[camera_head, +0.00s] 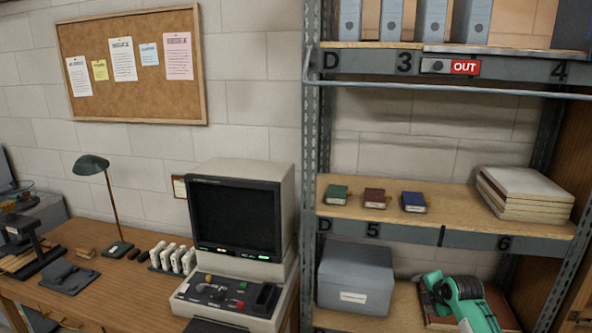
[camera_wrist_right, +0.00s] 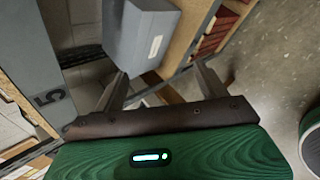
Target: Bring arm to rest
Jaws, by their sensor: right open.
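My right arm (camera_head: 465,299), green and black, shows at the bottom right of the head view, in front of the lower shelf. In the right wrist view my right gripper (camera_wrist_right: 160,75) has its two dark fingers spread wide with nothing between the tips. A grey box (camera_wrist_right: 142,36) with a white label lies beyond the fingers; whether they touch it is hard to tell, but no grip on it shows. My left gripper is out of view.
A metal rack (camera_head: 312,170) fills the right side. Its middle shelf (camera_head: 445,212) holds three small boxes and a stack of pale boards (camera_head: 525,192). A grey box (camera_head: 355,278) stands on the lower shelf. A desk (camera_head: 85,235) with a monitor (camera_head: 237,215) and lamp (camera_head: 91,165) is left.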

